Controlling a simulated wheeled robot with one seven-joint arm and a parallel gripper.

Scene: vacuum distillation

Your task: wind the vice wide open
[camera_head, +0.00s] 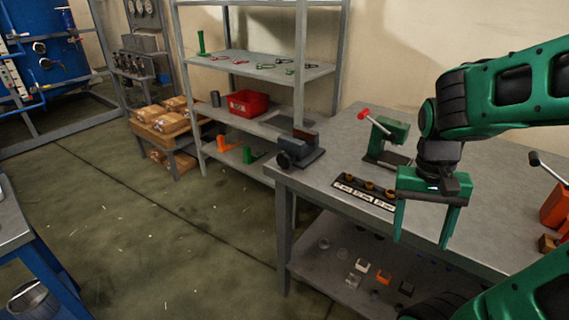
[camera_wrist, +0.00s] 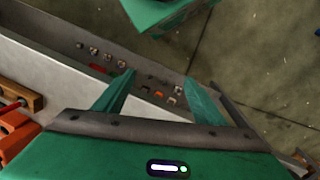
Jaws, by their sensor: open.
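What looks like the vice (camera_head: 302,146) is a dark grey block with two raised jaws, at the near left corner of the bench. A round dark knob or handwheel (camera_head: 283,160) is on its left side. The gap between its jaws is too small to judge. My gripper (camera_head: 422,238) is green, points down and is open and empty. It hangs by the front edge of the bench, well to the right of the vice and apart from it. In the wrist view my gripper (camera_wrist: 158,76) shows two spread fingers with nothing between them; the vice does not show there.
On the bench (camera_head: 330,165) stand a green device with a red-ended lever (camera_head: 387,138), a dark strip with brass-coloured pieces (camera_head: 365,191) and an orange device (camera_head: 555,208) at right. Small parts lie on the lower shelf (camera_head: 325,270). Open floor (camera_head: 150,240) lies left of the bench.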

